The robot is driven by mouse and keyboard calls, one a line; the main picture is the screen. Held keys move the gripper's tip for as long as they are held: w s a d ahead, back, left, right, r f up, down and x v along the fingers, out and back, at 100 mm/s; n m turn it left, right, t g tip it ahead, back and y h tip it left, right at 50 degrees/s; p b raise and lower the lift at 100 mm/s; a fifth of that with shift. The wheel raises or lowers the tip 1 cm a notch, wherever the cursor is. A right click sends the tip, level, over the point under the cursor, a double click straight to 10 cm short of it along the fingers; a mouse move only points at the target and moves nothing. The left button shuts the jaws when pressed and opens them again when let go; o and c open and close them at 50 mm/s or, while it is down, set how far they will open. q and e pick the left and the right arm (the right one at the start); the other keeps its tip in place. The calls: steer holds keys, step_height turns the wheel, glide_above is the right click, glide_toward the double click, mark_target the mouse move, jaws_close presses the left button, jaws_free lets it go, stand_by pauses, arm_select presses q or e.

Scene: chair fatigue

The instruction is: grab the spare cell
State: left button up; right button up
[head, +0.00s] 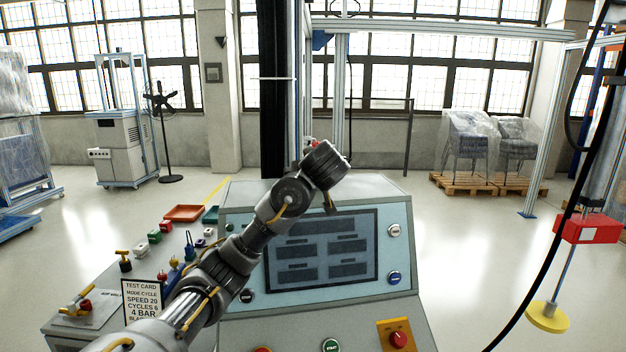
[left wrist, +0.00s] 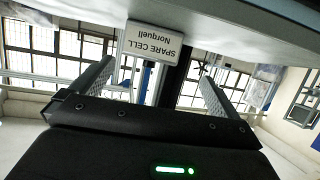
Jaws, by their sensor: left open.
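In the left wrist view, a white label reading "SPARE CELL Norquell" (left wrist: 153,44) appears upside down, at the edge of a pale surface. It lies beyond the fingers, near the middle of the gap between them. I cannot make out the spare cell itself apart from this label. My left gripper (left wrist: 157,73) is open, with nothing between its fingers. In the head view my left arm reaches up across the console screen, and its fingers cannot be made out. My right gripper is in neither view.
The grey console (head: 405,250) with its screen stands in front of me. A side bench at left holds a test card (head: 141,301), small knobs and coloured parts, and an orange tray (head: 184,213). A red block (head: 587,229) and yellow disc (head: 547,317) are at right.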

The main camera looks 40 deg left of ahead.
arm_select(q)
steer(key=w, duration=0.1)
steer(key=w+a+f, duration=0.1)
steer(key=w+f, duration=0.1)
steer(key=shift+w+a, duration=0.15)
steer(key=shift+a, duration=0.1)
steer(key=shift+w+a+r+p, duration=0.1)
steer(key=shift+w+a+p, duration=0.05)
steer(key=shift+p, duration=0.3)
steer(key=shift+p+x, duration=0.95)
steer(key=shift+x, duration=0.2)
steer(key=x, duration=0.2)
steer(key=shift+w+a+f, duration=0.15)
steer(key=shift+w+f, duration=0.05)
steer(key=shift+f, duration=0.05)
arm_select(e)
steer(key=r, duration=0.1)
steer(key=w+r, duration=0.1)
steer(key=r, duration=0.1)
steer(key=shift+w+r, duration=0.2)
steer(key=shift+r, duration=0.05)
arm_select(q)
steer(key=shift+s+r, duration=0.1)
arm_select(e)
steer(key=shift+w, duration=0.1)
arm_select(q)
steer(key=shift+c, duration=0.9)
steer(key=c, duration=1.2)
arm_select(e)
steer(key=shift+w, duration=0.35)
